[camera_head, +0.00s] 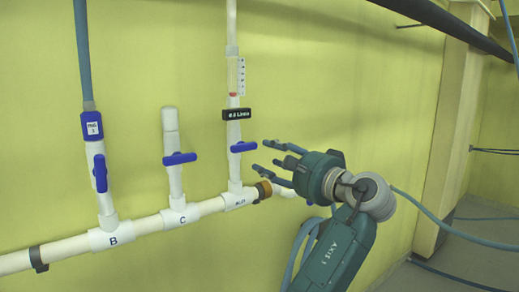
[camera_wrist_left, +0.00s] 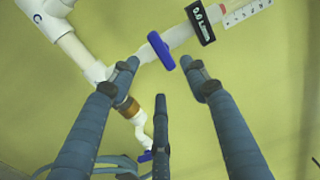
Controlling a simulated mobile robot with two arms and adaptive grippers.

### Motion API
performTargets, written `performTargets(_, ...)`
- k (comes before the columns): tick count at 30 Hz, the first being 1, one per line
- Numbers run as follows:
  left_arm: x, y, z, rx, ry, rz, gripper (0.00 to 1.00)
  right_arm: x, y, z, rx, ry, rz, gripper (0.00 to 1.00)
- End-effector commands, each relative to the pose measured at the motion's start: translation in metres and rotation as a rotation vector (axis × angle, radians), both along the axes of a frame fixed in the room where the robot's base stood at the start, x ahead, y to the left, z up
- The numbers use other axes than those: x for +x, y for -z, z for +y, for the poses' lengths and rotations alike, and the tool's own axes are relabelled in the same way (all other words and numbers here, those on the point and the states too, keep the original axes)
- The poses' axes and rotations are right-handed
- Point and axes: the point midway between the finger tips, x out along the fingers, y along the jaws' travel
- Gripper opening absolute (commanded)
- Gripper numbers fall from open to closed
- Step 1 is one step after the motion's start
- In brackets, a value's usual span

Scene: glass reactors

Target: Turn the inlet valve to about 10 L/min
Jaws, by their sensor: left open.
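The inlet valve's blue handle (camera_head: 243,147) lies crosswise on a white upright pipe; it also shows in the left wrist view (camera_wrist_left: 161,51). A black display (camera_head: 237,114) above it seems to read 0.0 L/min, also in the wrist view (camera_wrist_left: 200,24). Above that is a clear flow tube (camera_head: 236,75) with a scale and a red float low down. My left gripper (camera_head: 265,158) is open and empty, just right of the handle. In the wrist view its fingers (camera_wrist_left: 161,75) point at the handle, which lies beyond the tips, apparently untouched. My right gripper is not in view.
Two more blue valve handles, on B (camera_head: 100,173) and C (camera_head: 180,158), are to the left on the same white pipe (camera_head: 63,250). A brown fitting (camera_head: 264,190) sits below my gripper. Hoses hang at lower right. The yellow wall is close behind.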

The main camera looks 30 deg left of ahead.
Motion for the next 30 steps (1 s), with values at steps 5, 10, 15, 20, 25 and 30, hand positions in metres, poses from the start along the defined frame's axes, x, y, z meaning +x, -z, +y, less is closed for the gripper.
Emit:
performTargets(5, 0.012, -0.004, 0.032, 0.002, -0.005, 0.005, 0.46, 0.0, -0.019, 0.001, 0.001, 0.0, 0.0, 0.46)
performTargets(10, 0.025, -0.003, 0.061, 0.002, -0.003, 0.006, 0.46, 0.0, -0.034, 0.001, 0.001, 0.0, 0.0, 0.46)
performTargets(15, 0.034, -0.002, 0.081, 0.002, -0.001, 0.005, 0.46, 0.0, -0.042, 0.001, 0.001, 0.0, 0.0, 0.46)
performTargets(20, 0.037, 0.001, 0.088, 0.0, 0.002, 0.002, 0.46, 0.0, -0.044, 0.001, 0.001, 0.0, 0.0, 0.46)
performTargets(25, 0.038, 0.002, 0.089, 0.0, 0.002, 0.002, 0.46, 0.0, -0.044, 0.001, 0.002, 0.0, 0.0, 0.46)
performTargets(30, 0.038, 0.002, 0.089, 0.0, 0.002, 0.002, 0.3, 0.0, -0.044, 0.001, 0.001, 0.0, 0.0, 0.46)
